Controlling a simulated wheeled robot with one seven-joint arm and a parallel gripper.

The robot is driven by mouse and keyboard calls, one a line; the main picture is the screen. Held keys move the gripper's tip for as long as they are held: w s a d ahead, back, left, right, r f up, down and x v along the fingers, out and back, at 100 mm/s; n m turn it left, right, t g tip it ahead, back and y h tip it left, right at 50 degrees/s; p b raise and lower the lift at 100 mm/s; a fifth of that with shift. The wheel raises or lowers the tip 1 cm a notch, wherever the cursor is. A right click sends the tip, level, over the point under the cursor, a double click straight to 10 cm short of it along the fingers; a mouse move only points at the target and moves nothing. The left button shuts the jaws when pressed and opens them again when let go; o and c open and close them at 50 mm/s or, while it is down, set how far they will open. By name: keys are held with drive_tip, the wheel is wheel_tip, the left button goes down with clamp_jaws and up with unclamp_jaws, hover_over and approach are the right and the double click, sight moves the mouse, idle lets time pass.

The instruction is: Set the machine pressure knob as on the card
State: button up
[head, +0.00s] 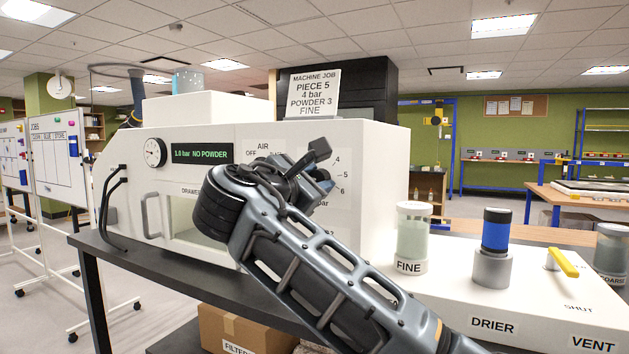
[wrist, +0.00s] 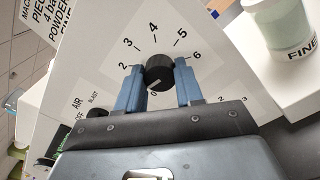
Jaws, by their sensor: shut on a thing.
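The black pressure knob (wrist: 158,73) is on the white machine panel in the wrist view, inside a printed scale with 2 to 6 visible. A pale mark on the knob points to its lower left, away from the 4. My gripper (wrist: 160,67) is shut on the knob, one blue finger on each side. In the head view my arm hides most of the knob. The card (head: 315,92) on top of the machine reads piece 5, 4 bar, powder 3, fine. The machine display (head: 202,154) reads 1.0 bar, no powder.
A round gauge (head: 155,152) is left of the display. Another scale lies below the knob, partly hidden by my gripper.

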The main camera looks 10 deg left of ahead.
drive_tip(key=shift+c, duration=1.1)
drive_tip(key=shift+f, duration=0.1)
drive_tip(key=m+b, duration=0.8)
drive_tip(key=m, duration=1.5)
drive_tip(key=shift+f+m, duration=0.15)
drive_tip(key=shift+m, duration=0.15)
drive_tip(key=o, duration=1)
drive_tip(key=shift+r, duration=0.2)
